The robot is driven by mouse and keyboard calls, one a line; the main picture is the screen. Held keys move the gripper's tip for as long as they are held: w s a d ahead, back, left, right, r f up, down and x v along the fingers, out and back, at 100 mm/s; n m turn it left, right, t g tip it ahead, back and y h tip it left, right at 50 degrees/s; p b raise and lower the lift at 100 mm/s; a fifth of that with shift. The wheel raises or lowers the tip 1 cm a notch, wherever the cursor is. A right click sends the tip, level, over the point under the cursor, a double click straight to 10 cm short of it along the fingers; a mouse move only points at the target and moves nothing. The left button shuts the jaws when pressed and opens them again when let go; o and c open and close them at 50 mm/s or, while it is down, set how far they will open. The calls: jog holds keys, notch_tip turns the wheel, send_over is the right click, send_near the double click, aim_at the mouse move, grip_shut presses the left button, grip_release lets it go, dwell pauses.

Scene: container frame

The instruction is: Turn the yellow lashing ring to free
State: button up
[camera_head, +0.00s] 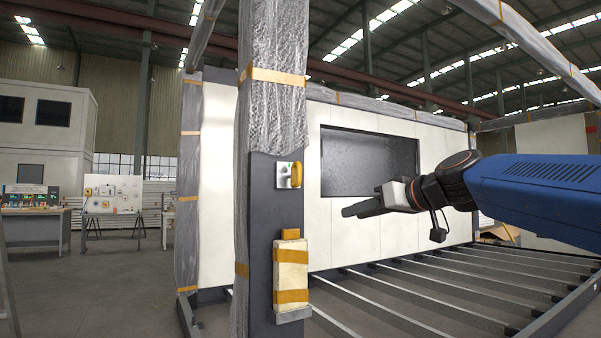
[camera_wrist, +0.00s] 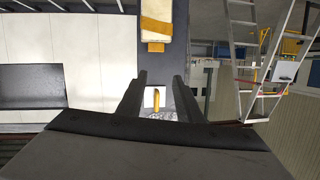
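The yellow lashing ring (camera_head: 296,175) sits on a small pale plate (camera_head: 283,170) on the dark face of the wrapped post. It looks upright, its long side vertical. In the wrist view the ring (camera_wrist: 156,102) shows beyond and between my two fingers, in front of its white plate (camera_wrist: 149,97). My gripper (camera_head: 347,211) is to the right of the post and a little lower than the ring in the head view. In the wrist view my gripper's fingers (camera_wrist: 160,77) are spread apart with nothing held. They do not appear to touch the ring; the exact gap is unclear.
A cream box with orange bands (camera_head: 291,270) is fixed on the post below the ring. The plastic-wrapped post (camera_head: 268,110) stands before a floor frame of metal beams (camera_head: 430,292). A white panel wall (camera_head: 400,150) is behind. Floor at left is open.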

aim_at(301, 170)
jog(key=w+a+r+n+t+y, duration=0.1)
jog(key=w+a+r, duration=0.15)
jog(key=r, duration=0.35)
jog(key=w+a+r+n+t+y, duration=0.1)
jog(key=w+a+r+y, duration=0.1)
jog(key=w+r, duration=0.3)
jog(key=x, duration=1.6)
jog(key=shift+w+a+f, duration=0.1)
jog(key=shift+a, duration=0.1)
jog(key=shift+c, duration=0.4)
grip_shut()
